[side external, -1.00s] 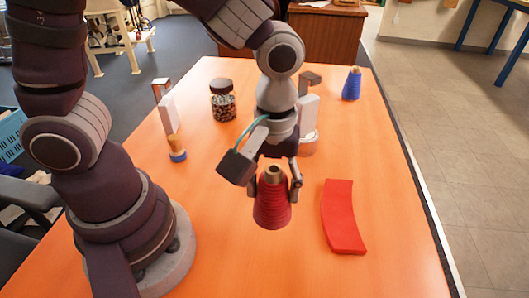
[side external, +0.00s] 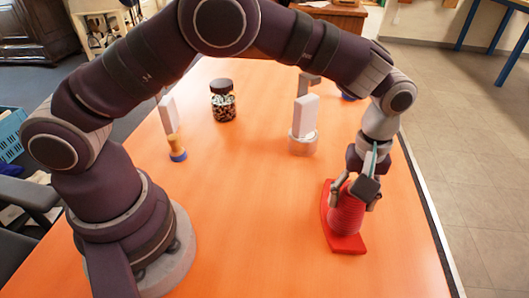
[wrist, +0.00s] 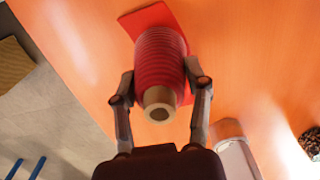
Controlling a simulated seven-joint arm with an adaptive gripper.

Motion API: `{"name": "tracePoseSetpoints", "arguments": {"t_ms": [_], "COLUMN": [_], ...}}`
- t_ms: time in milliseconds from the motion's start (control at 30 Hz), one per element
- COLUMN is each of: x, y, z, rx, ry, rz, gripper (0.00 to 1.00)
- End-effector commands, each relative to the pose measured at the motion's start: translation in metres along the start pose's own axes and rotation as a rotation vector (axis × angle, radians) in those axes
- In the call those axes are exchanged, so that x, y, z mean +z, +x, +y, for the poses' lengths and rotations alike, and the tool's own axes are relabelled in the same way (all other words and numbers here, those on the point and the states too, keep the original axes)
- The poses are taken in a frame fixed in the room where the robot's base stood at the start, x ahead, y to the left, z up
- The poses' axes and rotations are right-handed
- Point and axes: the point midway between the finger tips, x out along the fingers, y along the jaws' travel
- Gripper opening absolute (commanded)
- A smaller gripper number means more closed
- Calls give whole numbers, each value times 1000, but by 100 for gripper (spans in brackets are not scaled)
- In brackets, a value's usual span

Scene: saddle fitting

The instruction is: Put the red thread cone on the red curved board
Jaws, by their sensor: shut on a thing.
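The red thread cone (side external: 346,214) is between the fingers of my gripper (side external: 356,198), which is shut on it. The cone is upright, over the red curved board (side external: 334,243) on the orange table. In the side view its base appears at the board's surface; I cannot tell if it touches. In the wrist view the cone (wrist: 160,65) has its tan top toward the camera, with a finger of my gripper (wrist: 160,92) on each side. Part of the board (wrist: 145,17) shows beyond it. The cone and gripper hide the board's middle.
A white block on a round base (side external: 304,125) stands left of my gripper. A jar with a dark lid (side external: 223,102) and a white piece on a yellow and blue stand (side external: 174,140) are farther left. A blue object (side external: 349,97) is mostly hidden behind my arm. The front middle is clear.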

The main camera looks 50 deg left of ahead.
Motion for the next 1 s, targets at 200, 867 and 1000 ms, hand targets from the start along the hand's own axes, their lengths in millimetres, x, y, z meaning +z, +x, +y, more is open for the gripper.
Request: {"name": "tracePoseSetpoints", "arguments": {"t_ms": [200, 867, 1000], "x": [0, 0, 0], "y": [2, -29, -68], "z": [0, 1, 2], "rx": [1, 9, 9], "ry": [0, -1, 0], "rz": [0, 2, 2], "gripper": [53, 75, 75]}}
